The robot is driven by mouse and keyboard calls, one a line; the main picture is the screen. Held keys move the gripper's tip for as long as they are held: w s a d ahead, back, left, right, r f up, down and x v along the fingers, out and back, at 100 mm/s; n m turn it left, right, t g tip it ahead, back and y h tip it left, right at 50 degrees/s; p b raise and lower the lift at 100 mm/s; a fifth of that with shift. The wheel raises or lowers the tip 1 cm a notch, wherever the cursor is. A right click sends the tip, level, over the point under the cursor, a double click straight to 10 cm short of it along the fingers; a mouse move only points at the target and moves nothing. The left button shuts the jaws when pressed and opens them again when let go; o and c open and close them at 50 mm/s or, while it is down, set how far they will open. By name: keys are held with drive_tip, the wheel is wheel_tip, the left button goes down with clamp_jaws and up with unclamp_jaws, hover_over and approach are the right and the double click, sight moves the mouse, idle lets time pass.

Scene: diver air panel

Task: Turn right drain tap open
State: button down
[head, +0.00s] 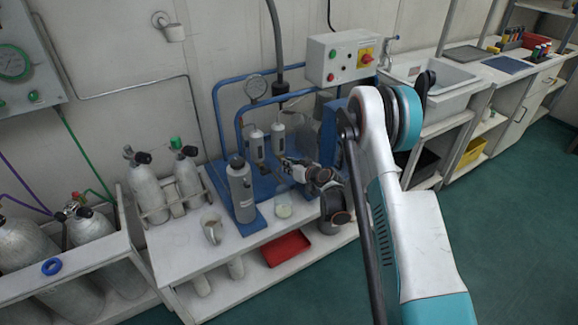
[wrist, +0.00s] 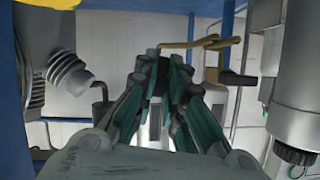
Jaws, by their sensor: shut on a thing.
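Two small grey filter cylinders hang on the blue compressor frame in the head view, a left one (head: 257,145) and a right one (head: 278,138). My gripper (head: 286,164) reaches in from the right, with its fingertips just below the right cylinder. In the wrist view my gripper (wrist: 160,80) has its teal-padded fingers close together on a small dark piece, which I take to be the right drain tap (wrist: 158,74). The fingers cover most of the tap, so its turn angle cannot be told. In the head view the tap is too small to make out.
The blue frame tubing (head: 214,110) surrounds the cylinders. A red tray (head: 286,248) lies on the lower shelf. A control box (head: 341,58) is above.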

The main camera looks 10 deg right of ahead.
idle(0.4)
drive_tip(key=c, duration=1.7)
unclamp_jaws()
drive_tip(key=shift+v, duration=3.75)
